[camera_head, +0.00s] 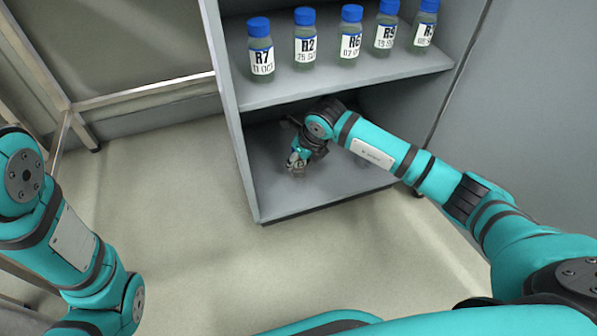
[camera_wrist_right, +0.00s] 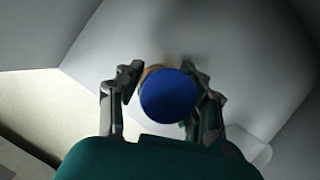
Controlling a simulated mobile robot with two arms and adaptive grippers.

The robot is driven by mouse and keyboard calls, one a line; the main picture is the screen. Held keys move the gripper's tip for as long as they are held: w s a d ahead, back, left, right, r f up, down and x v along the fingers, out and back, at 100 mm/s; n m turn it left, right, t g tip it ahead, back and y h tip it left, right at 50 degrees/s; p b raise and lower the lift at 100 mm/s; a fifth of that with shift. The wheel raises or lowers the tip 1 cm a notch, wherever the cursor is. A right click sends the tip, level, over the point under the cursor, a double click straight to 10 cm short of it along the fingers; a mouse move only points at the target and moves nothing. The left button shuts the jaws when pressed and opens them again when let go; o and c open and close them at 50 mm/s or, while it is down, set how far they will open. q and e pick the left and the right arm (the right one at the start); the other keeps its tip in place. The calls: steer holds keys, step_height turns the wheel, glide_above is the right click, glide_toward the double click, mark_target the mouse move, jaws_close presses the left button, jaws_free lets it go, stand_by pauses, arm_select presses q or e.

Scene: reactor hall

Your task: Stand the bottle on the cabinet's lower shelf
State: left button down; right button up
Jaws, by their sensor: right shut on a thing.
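The bottle shows in the right wrist view as a round blue cap (camera_wrist_right: 170,96) seen from above, between the two fingers. My right gripper (camera_head: 298,162) is inside the cabinet's lower compartment, low over the lower shelf (camera_head: 345,187). It is shut on the bottle, with a finger on each side in the right wrist view (camera_wrist_right: 163,92). In the head view the gripper and wrist hide most of the bottle. I cannot tell whether its base touches the shelf. My left arm shows at the left, but its gripper is out of view.
The cabinet's upper shelf (camera_head: 340,80) holds several blue-capped bottles with labels, including R7 (camera_head: 261,58) and R2 (camera_head: 305,50), above my right wrist. The cabinet's left side wall (camera_head: 232,120) stands close left of the gripper. The lower shelf's front is bare.

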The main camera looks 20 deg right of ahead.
mark_target(299, 168)
step_height(299, 168, down, 4)
steer(key=b, duration=0.3)
steer(key=shift+r, duration=0.3)
steer(key=shift+f, duration=0.2)
steer(key=o, duration=1.2)
steer(key=shift+c, duration=0.2)
steer(key=shift+r, duration=0.1)
